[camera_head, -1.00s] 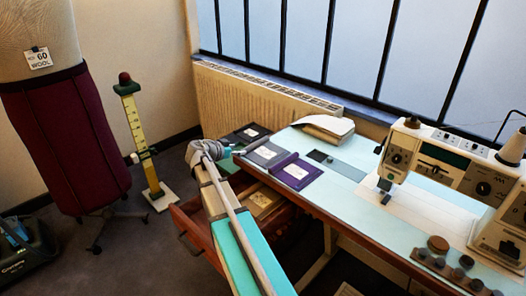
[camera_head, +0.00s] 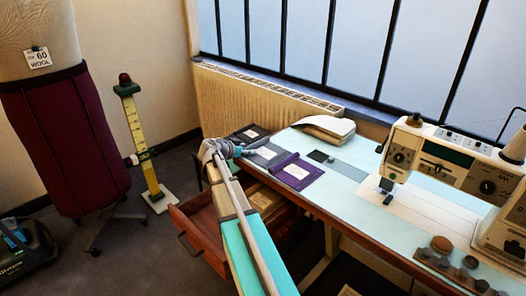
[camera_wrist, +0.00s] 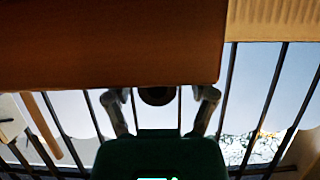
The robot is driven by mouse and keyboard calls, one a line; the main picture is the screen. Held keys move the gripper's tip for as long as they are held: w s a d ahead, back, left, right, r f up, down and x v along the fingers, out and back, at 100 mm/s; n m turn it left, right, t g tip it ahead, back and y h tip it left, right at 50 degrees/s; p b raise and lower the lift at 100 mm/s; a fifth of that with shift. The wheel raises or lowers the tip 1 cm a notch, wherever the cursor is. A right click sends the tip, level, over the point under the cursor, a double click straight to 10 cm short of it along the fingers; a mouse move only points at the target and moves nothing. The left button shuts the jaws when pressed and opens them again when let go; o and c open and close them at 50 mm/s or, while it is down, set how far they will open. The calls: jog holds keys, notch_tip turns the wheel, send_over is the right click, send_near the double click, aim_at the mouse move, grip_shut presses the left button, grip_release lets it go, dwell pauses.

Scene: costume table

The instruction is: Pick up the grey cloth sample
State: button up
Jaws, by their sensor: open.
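The grey cloth sample (camera_head: 275,160) lies on the left end of the sewing table in the head view, between a dark sample and a purple one. It carries a pale label. My gripper (camera_head: 253,153) is by its left edge in the head view; I cannot tell whether they touch. In the wrist view my gripper (camera_wrist: 160,97) shows two spread fingers with nothing visible held between them. The grey sample cannot be made out in the wrist view.
The dark sample (camera_head: 248,134) and purple sample (camera_head: 298,172) flank it closely. An open wooden drawer (camera_head: 200,238) juts out below the tabletop. A folded pale stack (camera_head: 325,128) and sewing machine (camera_head: 440,160) stand further right. A brown surface (camera_wrist: 110,45) fills the top of the wrist view.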

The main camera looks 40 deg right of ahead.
dwell(0.5)
grip_shut()
